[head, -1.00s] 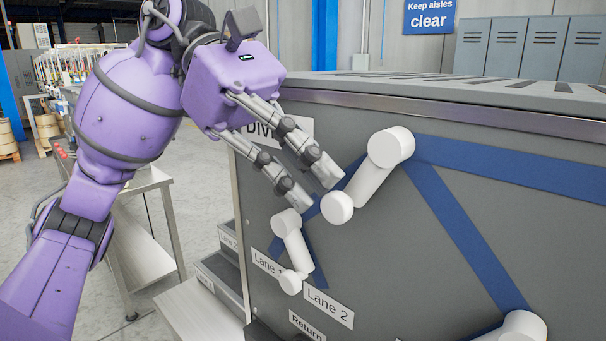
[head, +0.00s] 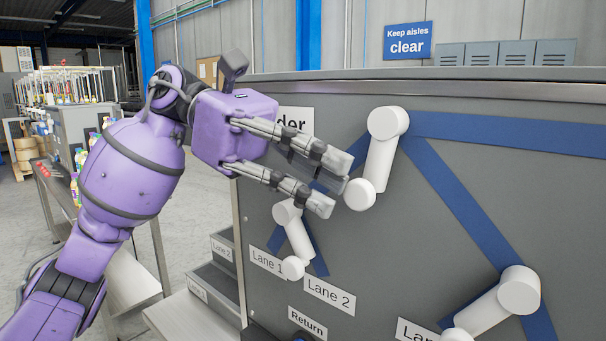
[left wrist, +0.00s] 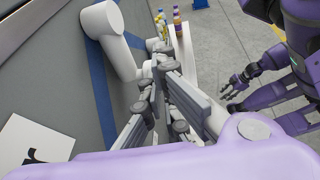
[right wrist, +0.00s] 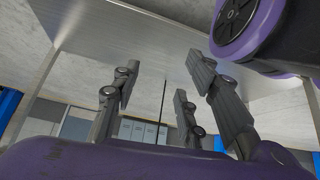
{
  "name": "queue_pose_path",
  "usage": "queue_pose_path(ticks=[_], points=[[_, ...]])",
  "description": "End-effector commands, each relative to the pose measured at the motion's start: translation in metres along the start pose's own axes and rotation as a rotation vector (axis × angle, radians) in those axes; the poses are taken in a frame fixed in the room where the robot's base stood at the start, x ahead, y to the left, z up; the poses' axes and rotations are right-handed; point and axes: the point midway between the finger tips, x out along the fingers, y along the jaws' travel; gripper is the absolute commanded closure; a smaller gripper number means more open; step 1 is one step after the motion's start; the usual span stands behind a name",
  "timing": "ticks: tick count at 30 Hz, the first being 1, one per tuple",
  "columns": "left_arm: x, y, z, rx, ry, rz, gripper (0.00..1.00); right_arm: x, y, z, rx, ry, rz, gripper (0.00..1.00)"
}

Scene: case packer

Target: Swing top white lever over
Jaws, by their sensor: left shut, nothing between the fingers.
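The top white lever (head: 381,160) is on the grey panel (head: 300,330) in the head view. Its round pivot is at the top, and its arm hangs down and slightly left to a knob. My left gripper (head: 337,185) is shut with nothing in it, its fingertips against or very near the knob's left side. In the left wrist view the lever (left wrist: 112,42) is beyond the fingers (left wrist: 157,80); exact contact is hard to tell. My right gripper (right wrist: 163,78) is open and empty in the right wrist view, away from the lever.
A smaller white lever (head: 297,238) is at lower left, by the Lane 1 and Lane 2 labels. Another white lever (head: 490,309) is at lower right. Blue stripes (head: 460,195) run across the panel. A metal side table (head: 185,318) stands left of it.

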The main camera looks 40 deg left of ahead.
Motion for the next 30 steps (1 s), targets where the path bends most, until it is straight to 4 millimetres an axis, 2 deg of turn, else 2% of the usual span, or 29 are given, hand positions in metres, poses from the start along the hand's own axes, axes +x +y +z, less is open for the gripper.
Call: queue_pose_path(ticks=[1, 4, 12, 21, 30], points=[[0.006, 0.001, -0.009, -0.012, -0.048, -0.003, 1.0, 0.007, -0.001, 0.01, 0.0, -0.011, -0.002, 0.6], [0.013, -0.001, -0.011, -0.027, -0.143, -0.003, 1.0, 0.015, -0.004, 0.017, 0.0, -0.02, -0.006, 0.6], [0.03, -0.004, -0.009, -0.06, -0.378, -0.002, 1.0, 0.032, -0.008, 0.018, 0.009, -0.008, -0.012, 0.6], [0.042, -0.007, -0.003, -0.056, -0.378, 0.001, 1.0, 0.032, -0.005, 0.029, 0.015, -0.026, -0.007, 0.6], [0.048, -0.007, -0.002, -0.056, -0.378, 0.001, 1.0, 0.032, -0.005, 0.031, 0.017, -0.029, -0.006, 0.6]])
